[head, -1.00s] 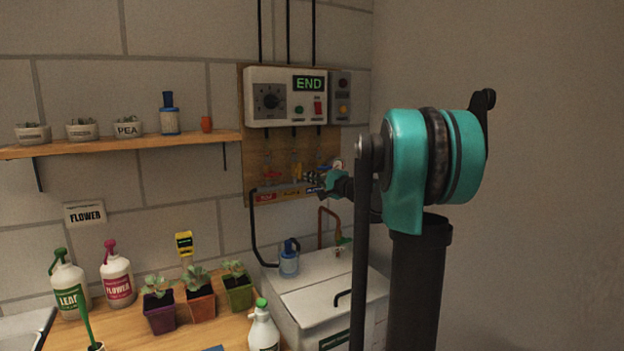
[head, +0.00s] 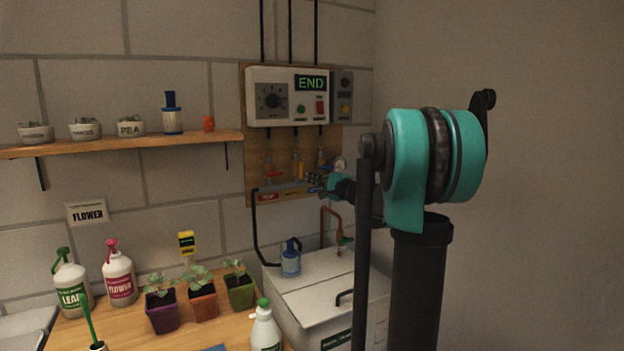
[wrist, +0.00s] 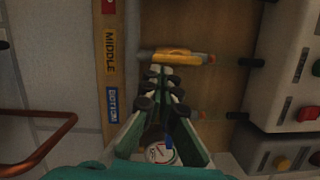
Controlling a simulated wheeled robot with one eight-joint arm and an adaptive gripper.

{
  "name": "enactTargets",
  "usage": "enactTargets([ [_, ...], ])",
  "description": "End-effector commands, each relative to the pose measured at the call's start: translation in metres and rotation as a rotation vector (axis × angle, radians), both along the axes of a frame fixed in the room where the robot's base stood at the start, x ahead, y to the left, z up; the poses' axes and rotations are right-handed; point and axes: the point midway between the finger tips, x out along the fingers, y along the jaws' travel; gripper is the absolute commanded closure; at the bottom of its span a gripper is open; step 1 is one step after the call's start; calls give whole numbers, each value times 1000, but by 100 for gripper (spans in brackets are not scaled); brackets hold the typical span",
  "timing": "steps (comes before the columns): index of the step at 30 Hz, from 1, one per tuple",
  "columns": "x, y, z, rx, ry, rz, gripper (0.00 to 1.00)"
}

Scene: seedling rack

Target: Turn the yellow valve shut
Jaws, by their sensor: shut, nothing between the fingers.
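The yellow valve (wrist: 178,57) is on the wooden board; in the wrist view its handle lies along its pipe, just beyond my fingertips. In the head view the yellow valve (head: 301,172) is small and upright, between the red valve (head: 274,174) and my gripper (head: 313,181). In the wrist view my gripper (wrist: 160,76) is shut and empty, its tips close beside the yellow handle. I cannot tell whether they touch. The MIDDLE label (wrist: 109,52) is beside this valve. A blue handle (wrist: 169,141) shows partly behind my fingers.
The control box (head: 288,97) with an END display hangs above the valves. A gauge (wrist: 160,152) sits close beside my fingers. A copper pipe (head: 331,212) and a white chest (head: 335,280) are below. Potted seedlings and bottles stand on the bench at left.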

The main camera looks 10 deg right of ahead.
Motion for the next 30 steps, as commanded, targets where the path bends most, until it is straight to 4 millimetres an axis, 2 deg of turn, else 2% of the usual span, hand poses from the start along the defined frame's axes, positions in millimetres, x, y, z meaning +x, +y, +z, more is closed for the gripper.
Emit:
enactTargets([
  [13,-1,4,-4,134,44,1,100],
  [30,-5,15,-10,546,178,2,100],
])
